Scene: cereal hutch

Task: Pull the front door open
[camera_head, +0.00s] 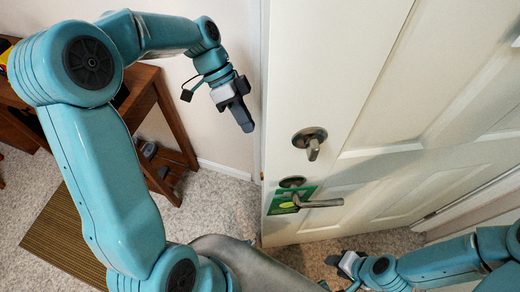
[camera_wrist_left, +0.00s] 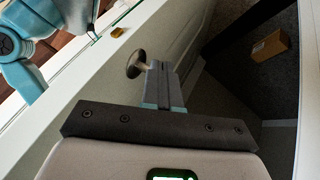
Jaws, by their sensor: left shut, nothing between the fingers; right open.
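The white panelled front door (camera_head: 390,100) stands ajar, with its free edge toward the left. It has a metal thumb-turn (camera_head: 311,142) above a lever handle (camera_head: 320,203), where a green tag hangs. My left gripper (camera_head: 246,122) is shut and empty, just left of the door's free edge. In the left wrist view, its closed fingers (camera_wrist_left: 163,85) point along the door's other face, near a round metal knob (camera_wrist_left: 136,64); I cannot tell whether they touch. My right gripper (camera_head: 334,272) is open, low in front of the door, below the lever, apart from it.
A brown wooden table (camera_head: 160,100) stands at the left, with a striped brown mat (camera_head: 62,235) on the speckled floor. In the left wrist view, a cardboard box (camera_wrist_left: 269,45) lies on dark floor beyond the door.

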